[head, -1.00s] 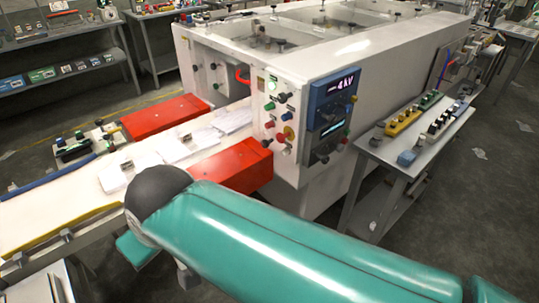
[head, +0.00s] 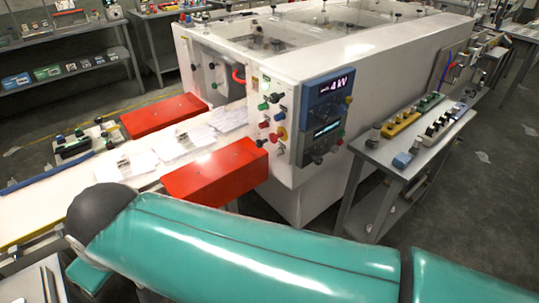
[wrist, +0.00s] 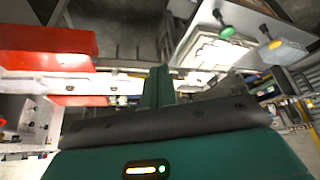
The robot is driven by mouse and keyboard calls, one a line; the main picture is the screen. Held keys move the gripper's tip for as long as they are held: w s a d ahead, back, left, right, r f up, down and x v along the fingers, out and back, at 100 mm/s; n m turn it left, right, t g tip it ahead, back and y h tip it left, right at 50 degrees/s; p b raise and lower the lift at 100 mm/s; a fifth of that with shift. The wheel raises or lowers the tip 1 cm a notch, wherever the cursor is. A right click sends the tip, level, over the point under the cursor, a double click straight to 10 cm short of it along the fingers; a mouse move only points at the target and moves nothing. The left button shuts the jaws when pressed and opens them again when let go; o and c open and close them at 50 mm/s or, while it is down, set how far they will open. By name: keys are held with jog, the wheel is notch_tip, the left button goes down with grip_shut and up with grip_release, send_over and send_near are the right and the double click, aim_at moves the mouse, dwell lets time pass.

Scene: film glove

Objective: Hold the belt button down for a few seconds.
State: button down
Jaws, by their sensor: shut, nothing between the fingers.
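The control panel (head: 290,120) on the front corner of the white machine carries several coloured knobs and buttons, green, red and yellow-red. I cannot tell which is the belt button. In the wrist view, a green round button or knob (wrist: 226,31) stands out at the upper right, with a yellow-and-grey one (wrist: 275,45) beside it. My gripper (wrist: 160,75) is shut and empty in the middle of the wrist view, apart from both knobs. In the head view my teal arm crosses the foreground, and the fingertips are not clear there.
Two red guards (head: 215,170) flank the white belt (head: 110,165), which carries papers. A red block also shows in the wrist view (wrist: 45,40). A grey side table (head: 385,150) with yellow and green button boxes stands right of the machine.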

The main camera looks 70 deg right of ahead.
jog(key=w+d+f+m+t+h, duration=0.1)
jog(key=w+d+f+m, duration=0.15)
jog(key=w+d, duration=0.35)
jog(key=w+d+f+m+t+h, duration=0.1)
jog(key=w+d+m, duration=0.35)
jog(key=w, duration=0.35)
jog(key=w+d+f+m+t+h, duration=0.1)
jog(key=w+d+f+m, duration=0.15)
jog(key=d, duration=0.35)
jog(key=w+d+f+m+h, duration=0.2)
jog(key=d+f, duration=0.1)
jog(key=d, duration=0.4)
jog(key=s+d+f+m+h, duration=0.2)
jog(key=d+f+m+h, duration=0.15)
jog(key=d, duration=0.55)
jog(key=s+d+f+m+h, duration=0.2)
jog(key=d+f, duration=0.3)
jog(key=d, duration=0.3)
jog(key=s+d+f+m+g+h, duration=0.3)
jog(key=s+d+f, duration=0.4)
jog(key=s+d, duration=0.4)
jog(key=shift+s+d+m+g+h, duration=0.3)
jog(key=shift+s+m+h, duration=0.4)
jog(key=shift+m+h, duration=0.3)
